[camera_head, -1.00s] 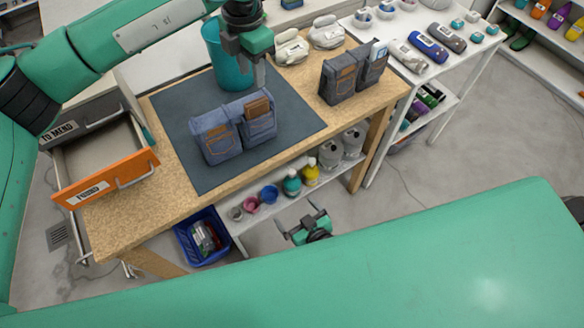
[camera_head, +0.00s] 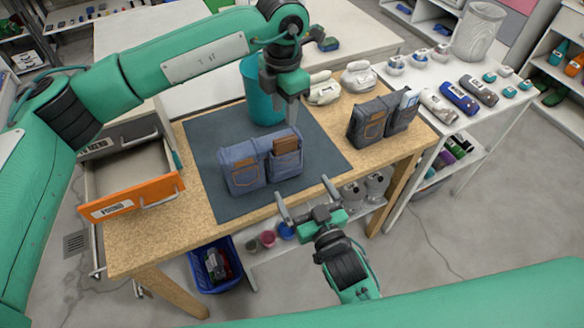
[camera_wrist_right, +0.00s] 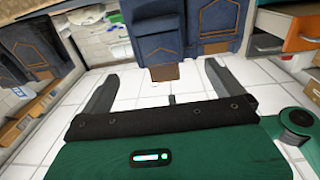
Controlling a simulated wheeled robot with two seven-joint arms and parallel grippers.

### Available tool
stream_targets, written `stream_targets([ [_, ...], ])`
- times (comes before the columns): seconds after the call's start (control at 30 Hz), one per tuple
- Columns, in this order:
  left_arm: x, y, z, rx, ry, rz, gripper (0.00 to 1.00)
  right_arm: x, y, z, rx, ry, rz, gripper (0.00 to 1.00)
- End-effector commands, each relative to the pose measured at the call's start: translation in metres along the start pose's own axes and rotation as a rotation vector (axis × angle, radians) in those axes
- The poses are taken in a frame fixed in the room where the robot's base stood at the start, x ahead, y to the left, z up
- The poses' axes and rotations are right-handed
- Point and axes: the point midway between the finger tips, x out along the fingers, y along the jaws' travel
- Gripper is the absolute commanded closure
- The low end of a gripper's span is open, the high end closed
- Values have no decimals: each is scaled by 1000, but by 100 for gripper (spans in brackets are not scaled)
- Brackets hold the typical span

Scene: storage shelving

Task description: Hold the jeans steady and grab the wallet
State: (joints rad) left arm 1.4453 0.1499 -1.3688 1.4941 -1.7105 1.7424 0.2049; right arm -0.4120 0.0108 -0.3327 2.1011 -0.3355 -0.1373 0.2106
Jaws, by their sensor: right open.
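Folded blue jeans (camera_head: 243,176) stand on the dark mat on the wooden table. A brown wallet (camera_head: 286,145) sticks up from their right pocket. My left gripper (camera_head: 291,108) points down just behind the jeans' right half; whether it touches them I cannot tell, and its finger gap is unclear. My right gripper (camera_head: 304,191) is open and empty in front of the table edge, fingers toward the jeans. In the right wrist view, which looks upside down, the wallet (camera_wrist_right: 165,72) hangs below the jeans (camera_wrist_right: 163,38), between and beyond the open fingers (camera_wrist_right: 158,85).
A teal bin (camera_head: 262,92) stands behind the jeans. Darker jeans (camera_head: 368,124) stand on the table's right. An open orange-fronted drawer (camera_head: 130,197) juts out at left. A blue basket (camera_head: 213,264) is below. The mat's front part (camera_head: 240,206) is clear.

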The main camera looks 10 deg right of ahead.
Motion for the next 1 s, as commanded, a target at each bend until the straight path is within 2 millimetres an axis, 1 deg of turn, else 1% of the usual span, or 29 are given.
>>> stream_targets([
  [0.03,0,0,0,0,0,0,64,10,0,-2,-1,4,0,2],
  [0.3,0,0,0,0,0,0,64,55,0,-1,-1,3,0,2],
  [0.5,0,0,0,0,0,0,64,80,0,0,-1,0,0,2],
  [0.7,0,0,0,0,0,0,64,91,0,0,0,-1,0,2],
  [0.97,0,0,0,0,0,0,64,92,0,0,0,-1,0,2],
  [1.0,0,0,0,0,0,0,64,92,0,0,0,-1,0,4],
])
